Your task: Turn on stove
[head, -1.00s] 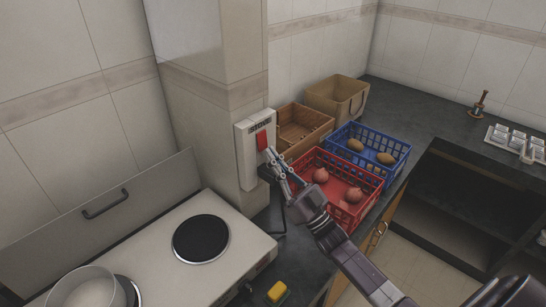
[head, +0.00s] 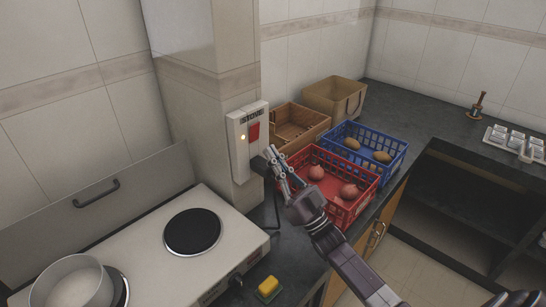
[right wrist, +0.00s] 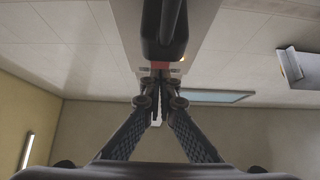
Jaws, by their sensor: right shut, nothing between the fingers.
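A white wall switch box (head: 238,150) labelled STOVE is on the tiled pillar, with a red rocker switch (head: 254,131) and a small lit yellowish lamp (head: 243,137). My right gripper (head: 268,154) is shut and empty, just below and to the right of the red switch. In the right wrist view its fingertips (right wrist: 160,77) meet close to the red switch (right wrist: 160,66); I cannot tell if they touch it. The white stove (head: 160,245) with a dark round hotplate (head: 192,232) stands at the lower left. My left gripper is not in view.
A pot (head: 72,285) sits on the stove's other plate. A red crate (head: 335,205) with onions, a blue crate (head: 385,145) with potatoes and a brown basket (head: 300,125) stand right of the pillar. A yellow sponge (head: 268,288) lies by the stove.

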